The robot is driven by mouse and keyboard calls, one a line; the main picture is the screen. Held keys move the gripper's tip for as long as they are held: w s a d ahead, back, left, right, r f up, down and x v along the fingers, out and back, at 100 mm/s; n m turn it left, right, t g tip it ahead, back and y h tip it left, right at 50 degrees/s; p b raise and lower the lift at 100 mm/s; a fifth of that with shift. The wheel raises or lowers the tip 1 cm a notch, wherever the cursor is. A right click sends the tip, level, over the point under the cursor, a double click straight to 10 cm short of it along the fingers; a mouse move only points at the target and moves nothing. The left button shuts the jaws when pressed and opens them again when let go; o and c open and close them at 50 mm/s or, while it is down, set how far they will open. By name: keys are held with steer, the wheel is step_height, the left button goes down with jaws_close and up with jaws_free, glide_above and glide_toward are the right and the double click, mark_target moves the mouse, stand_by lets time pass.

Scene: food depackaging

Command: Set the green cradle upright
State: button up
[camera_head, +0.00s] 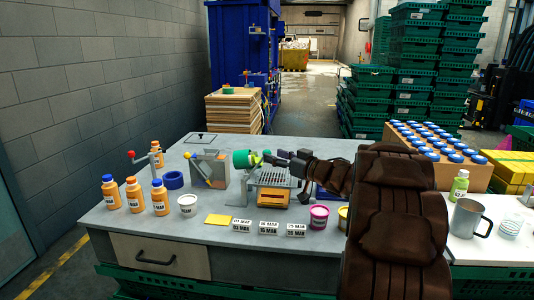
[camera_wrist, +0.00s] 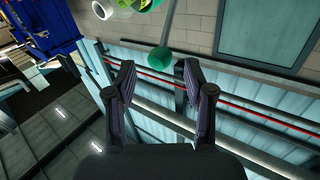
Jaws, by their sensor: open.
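A green rounded piece (camera_head: 242,159), which looks like the green cradle, shows at the back of the bench, just left of my gripper (camera_head: 275,158). A lighter green part shows beside it, and I cannot tell whether it is one piece with it. In the wrist view, green parts (camera_wrist: 146,4) are cut off by the top edge. A round green knob (camera_wrist: 161,57) on a grey rod shows beyond the gap between my fingertips (camera_wrist: 158,78). My gripper is open with nothing between its fingers. The cradle's exact tilt is not clear.
A grey metal box with a yellow lever (camera_head: 208,170) stands left of the gripper. A slotted metal rack (camera_head: 274,178) is below it. Orange bottles (camera_head: 133,195), a blue tape ring (camera_head: 173,180), a white tub (camera_head: 187,206) and a pink tub (camera_head: 319,216) stand around. The bench front is partly clear.

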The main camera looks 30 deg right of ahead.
steer(key=shift+x, duration=2.15)
jaws_close()
